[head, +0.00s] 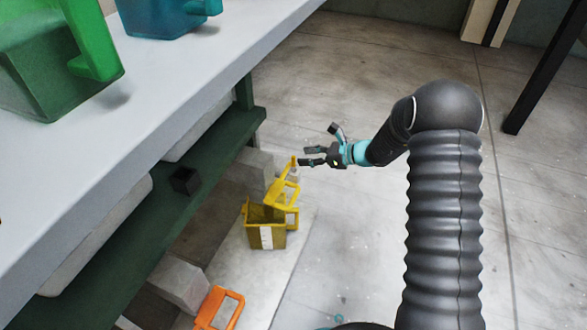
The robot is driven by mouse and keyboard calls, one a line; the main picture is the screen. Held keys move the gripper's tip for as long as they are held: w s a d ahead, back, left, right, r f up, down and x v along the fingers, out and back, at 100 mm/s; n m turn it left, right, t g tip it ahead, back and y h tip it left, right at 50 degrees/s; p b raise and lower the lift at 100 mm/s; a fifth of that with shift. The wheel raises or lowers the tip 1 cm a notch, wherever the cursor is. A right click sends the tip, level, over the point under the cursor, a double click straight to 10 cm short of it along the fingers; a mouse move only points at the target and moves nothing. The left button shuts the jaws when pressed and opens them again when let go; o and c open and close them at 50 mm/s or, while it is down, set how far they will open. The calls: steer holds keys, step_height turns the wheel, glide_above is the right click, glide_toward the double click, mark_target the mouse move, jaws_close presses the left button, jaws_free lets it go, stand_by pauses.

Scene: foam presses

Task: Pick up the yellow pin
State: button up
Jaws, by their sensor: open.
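A yellow open-topped box (266,236) with a white label stands on the floor at the centre. A yellow frame-like part with a handle (284,192) rises from it, tilted. A thin yellow piece (293,163) sticks up at its upper end; I cannot tell whether this is the pin. My gripper (306,156) is open, its fingers pointing left, just right of that thin piece in the picture. I cannot tell whether they touch. Nothing shows between the fingers.
A pale bench (190,85) carries a green press (60,75) and a teal one (165,15). Its dark green lower rail (170,205) runs left of the box. Grey blocks (180,283) and an orange frame (218,308) are nearby. Floor right of the box is clear.

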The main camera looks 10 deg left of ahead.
mark_target(294, 156)
steer(key=shift+b+x, duration=0.3)
steer(key=shift+x, duration=2.45)
jaws_close()
